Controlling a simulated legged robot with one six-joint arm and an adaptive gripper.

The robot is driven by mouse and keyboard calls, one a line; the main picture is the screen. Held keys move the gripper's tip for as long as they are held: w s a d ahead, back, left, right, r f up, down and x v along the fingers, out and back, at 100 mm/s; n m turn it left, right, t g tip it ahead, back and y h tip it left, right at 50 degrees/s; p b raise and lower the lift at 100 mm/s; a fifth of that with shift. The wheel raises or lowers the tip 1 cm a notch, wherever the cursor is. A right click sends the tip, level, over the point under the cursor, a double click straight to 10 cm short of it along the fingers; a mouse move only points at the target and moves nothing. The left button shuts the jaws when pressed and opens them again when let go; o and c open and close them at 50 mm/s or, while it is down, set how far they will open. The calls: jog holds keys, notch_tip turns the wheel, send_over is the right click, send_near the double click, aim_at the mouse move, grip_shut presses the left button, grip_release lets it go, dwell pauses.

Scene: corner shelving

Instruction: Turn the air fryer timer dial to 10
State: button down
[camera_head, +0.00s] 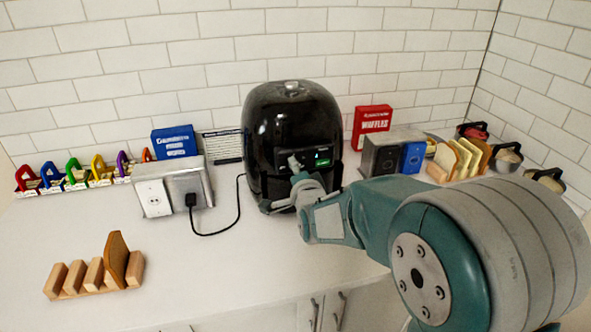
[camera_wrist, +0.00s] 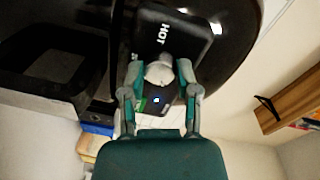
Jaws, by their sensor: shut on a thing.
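The black air fryer (camera_head: 270,115) stands on the counter against the tiled wall, with its control panel (camera_head: 322,156) facing me. In the wrist view, the panel (camera_wrist: 180,38) shows the word HOT and a lit blue mark. The round pale timer dial (camera_wrist: 159,72) sits between my fingertips there. My gripper (camera_head: 297,168) reaches the front of the air fryer, and it also shows in the wrist view (camera_wrist: 160,70). It is shut on the dial, one finger on each side. The dial's numbers and pointer cannot be read. My gripper hides most of the dial in the head view.
A metal outlet box (camera_head: 187,184) with a black cord (camera_head: 232,224) stands left of the air fryer. A toaster (camera_head: 385,158) and red waffle box (camera_head: 371,125) stand to the right. A wooden rack (camera_head: 95,277) lies front left. The counter's front middle is clear.

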jog(key=shift+f, duration=0.2)
jog(key=shift+c, duration=1.7)
grip_release()
jog(key=shift+r, duration=0.1)
jog(key=v, duration=1.1)
jog(key=shift+s, duration=0.45)
jog(key=s+d+n+g+h, duration=0.2)
jog(key=s+d+n+g, duration=0.3)
jog(key=s, duration=0.6)
jog(key=s+d+n+g+h, duration=0.2)
jog(key=s+d+n+g, duration=0.4)
jog(key=s+d, duration=0.3)
jog(key=s, duration=0.2)
jog(key=shift+s+h, duration=0.25)
jog(key=shift+h, duration=0.05)
